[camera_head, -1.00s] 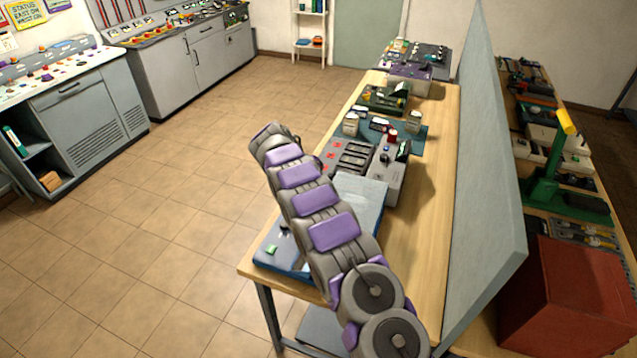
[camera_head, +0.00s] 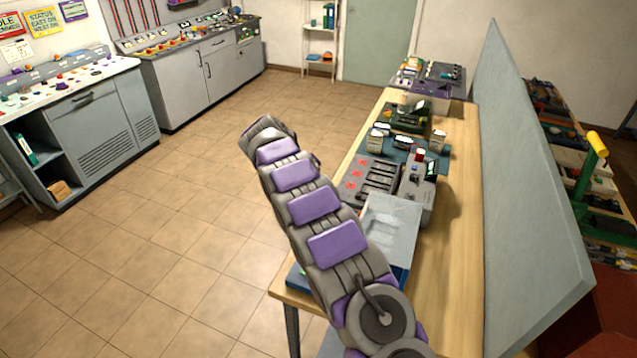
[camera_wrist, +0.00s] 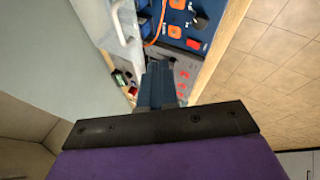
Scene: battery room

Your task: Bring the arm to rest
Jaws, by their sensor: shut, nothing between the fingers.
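My arm (camera_head: 315,205) reaches from the lower right of the head view up and left, a jointed grey arm with purple pads. It passes in front of the near end of a wooden workbench (camera_head: 455,250), and its upper end shows over the tiled floor. My gripper is hidden in the head view. In the wrist view my gripper (camera_wrist: 160,72) shows as two dark blue fingers, closed together and empty. Beyond the fingers are a grey unit with red marks (camera_wrist: 186,75) and a blue case (camera_wrist: 190,18) with orange parts; I cannot tell any contact.
A tall grey divider panel (camera_head: 525,180) stands along the bench's right side. A clear-lidded case (camera_head: 390,235) and a grey slotted unit (camera_head: 372,180) sit near my arm. Control cabinets (camera_head: 205,65) line the left wall. The tiled floor (camera_head: 190,220) between is clear.

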